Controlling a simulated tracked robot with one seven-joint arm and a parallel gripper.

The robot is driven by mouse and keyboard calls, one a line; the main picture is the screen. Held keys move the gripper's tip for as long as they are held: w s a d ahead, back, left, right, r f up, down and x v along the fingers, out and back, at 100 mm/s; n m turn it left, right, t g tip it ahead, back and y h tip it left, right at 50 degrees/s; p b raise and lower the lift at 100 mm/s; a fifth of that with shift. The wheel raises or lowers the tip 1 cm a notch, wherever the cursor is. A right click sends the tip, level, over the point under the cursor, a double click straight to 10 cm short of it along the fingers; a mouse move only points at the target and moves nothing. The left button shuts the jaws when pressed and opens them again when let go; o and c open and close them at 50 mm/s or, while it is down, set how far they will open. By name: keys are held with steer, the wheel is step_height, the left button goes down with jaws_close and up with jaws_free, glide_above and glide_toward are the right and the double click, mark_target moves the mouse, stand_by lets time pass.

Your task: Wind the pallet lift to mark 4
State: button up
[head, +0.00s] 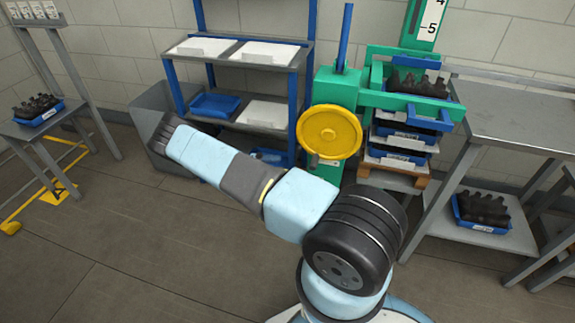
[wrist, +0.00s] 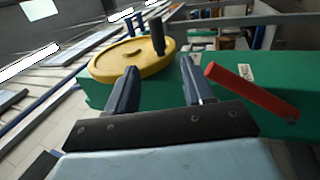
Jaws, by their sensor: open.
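The green pallet lift (head: 335,88) stands against the back wall with a yellow handwheel (head: 330,132) on its front. The wheel also shows in the wrist view (wrist: 110,65), with a dark upright crank knob (wrist: 158,38) at its rim. A white scale (head: 430,27) on the green post shows marks 4 and 5; I cannot make out a pointer.
A red lever (wrist: 250,92) sticks out at the right of the fingers. A blue shelf rack (head: 240,65) stands left of the lift. A grey table (head: 515,115) stands right, with a bottle crate (head: 480,224) on its lower shelf. The floor at front left is clear.

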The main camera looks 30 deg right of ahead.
steer(key=shift+v, duration=0.8)
steer(key=shift+r, duration=0.1)
